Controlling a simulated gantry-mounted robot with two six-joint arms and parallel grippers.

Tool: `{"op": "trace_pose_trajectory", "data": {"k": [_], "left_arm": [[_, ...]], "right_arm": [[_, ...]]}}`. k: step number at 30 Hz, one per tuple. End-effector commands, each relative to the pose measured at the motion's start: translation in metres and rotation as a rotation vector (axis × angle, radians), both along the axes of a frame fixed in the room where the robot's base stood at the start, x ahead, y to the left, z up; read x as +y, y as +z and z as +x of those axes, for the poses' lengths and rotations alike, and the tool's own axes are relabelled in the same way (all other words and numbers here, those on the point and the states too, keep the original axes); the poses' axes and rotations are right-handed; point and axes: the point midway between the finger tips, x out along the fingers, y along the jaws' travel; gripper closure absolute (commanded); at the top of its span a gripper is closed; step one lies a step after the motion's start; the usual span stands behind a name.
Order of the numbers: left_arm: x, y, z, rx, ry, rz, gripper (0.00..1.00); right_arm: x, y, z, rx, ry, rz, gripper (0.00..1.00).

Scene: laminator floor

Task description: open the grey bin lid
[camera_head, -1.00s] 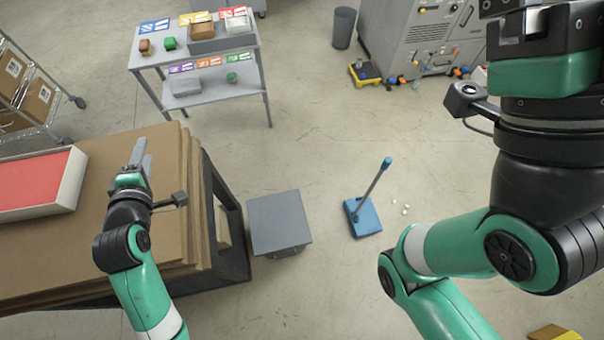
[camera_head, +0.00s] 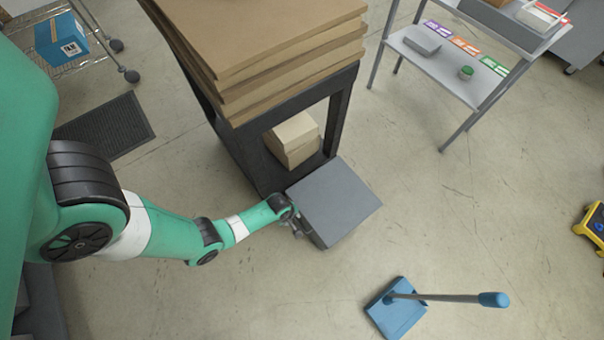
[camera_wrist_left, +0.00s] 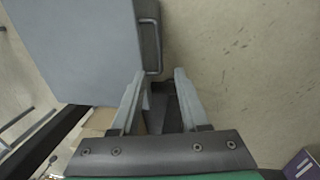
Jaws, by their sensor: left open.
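The grey bin (camera_head: 318,234) stands on the floor beside the black cart, its flat grey lid (camera_head: 335,198) lying shut on top. In the left wrist view the lid (camera_wrist_left: 80,45) fills the upper left, with a thin metal handle (camera_wrist_left: 158,40) along its right side. My left gripper (camera_head: 298,230) is low at the bin's near left side, partly hidden by its own wrist. In the left wrist view the open fingers (camera_wrist_left: 156,82) point at the handle's lower end; whether it is between the tips is unclear. My right gripper is out of view.
The black cart (camera_head: 341,110) with stacked cardboard (camera_head: 265,40) stands directly behind the bin. A blue dustpan (camera_head: 396,310) with a long handle is on the floor at the lower right. A grey shelf table (camera_head: 440,65) stands at the upper right.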

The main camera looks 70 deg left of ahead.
Motion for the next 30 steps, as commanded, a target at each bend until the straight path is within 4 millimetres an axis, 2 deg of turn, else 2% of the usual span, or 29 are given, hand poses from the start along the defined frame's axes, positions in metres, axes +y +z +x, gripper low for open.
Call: {"op": "trace_pose_trajectory", "data": {"k": [5, 12, 18, 22, 30], "left_arm": [[0.001, -0.017, 0.003, -0.001, -0.001, 0.001, 0.55], [0.005, -0.073, 0.013, -0.001, -0.002, 0.001, 0.55], [0.007, -0.106, 0.019, -0.001, -0.002, 0.001, 0.55], [0.008, -0.112, 0.021, -0.003, -0.002, 0.001, 0.55], [0.008, -0.111, 0.021, -0.003, -0.002, 0.001, 0.55]], "right_arm": [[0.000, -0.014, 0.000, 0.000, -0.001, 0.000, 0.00], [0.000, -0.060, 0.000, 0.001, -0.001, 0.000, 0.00], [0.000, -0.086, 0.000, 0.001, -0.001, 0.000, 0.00], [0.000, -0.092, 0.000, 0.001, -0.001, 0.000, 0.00], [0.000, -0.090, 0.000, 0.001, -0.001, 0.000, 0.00]]}}
